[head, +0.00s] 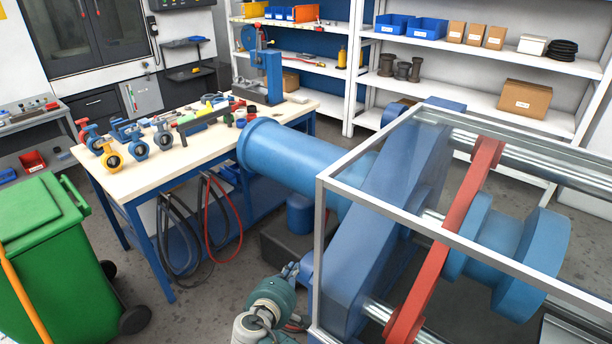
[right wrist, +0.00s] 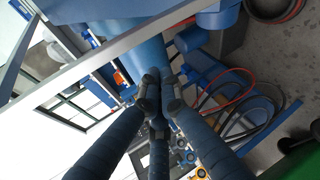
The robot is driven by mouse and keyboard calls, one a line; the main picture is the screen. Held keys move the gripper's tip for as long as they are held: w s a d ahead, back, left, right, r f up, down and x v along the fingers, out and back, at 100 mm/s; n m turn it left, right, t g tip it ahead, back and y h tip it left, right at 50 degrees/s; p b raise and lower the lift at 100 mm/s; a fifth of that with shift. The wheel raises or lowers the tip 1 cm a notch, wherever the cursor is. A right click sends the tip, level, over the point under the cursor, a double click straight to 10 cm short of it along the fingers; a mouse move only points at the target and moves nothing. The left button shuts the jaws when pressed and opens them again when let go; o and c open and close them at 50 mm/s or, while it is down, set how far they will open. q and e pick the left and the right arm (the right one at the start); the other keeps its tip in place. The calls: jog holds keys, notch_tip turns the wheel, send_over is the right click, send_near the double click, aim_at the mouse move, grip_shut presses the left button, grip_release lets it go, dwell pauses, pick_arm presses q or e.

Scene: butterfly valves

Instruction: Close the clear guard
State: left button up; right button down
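The clear guard (head: 318,250) is a box-like frame of grey metal bars with see-through panels at the right of the head view. It surrounds part of a blue machine (head: 385,200) with a red bar (head: 445,235). My right gripper (head: 291,271) is at the bottom middle of the head view, just left of the guard's front corner post, with no clear contact. In the right wrist view its blue fingers (right wrist: 160,98) run close together with dark tips, and nothing clearly shows between them. A grey frame bar (right wrist: 110,55) crosses beyond the fingers. My left gripper is not in view.
A workbench (head: 150,178) with several small valves stands at the left behind the machine's blue cylinder (head: 300,160). A green bin (head: 40,240) stands at the front left. Hoses (head: 210,215) hang from the bench. Floor (head: 200,310) is clear between bin and machine.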

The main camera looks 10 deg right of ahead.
notch_tip(320, 180, up, 23)
jog(key=a+m+t+h+p, duration=0.2)
jog(key=a+t+h, duration=0.1)
jog(key=w+d+p, duration=0.6)
jog(key=d, duration=0.2)
jog(key=shift+d+f, duration=0.15)
jog(key=shift+f, duration=0.1)
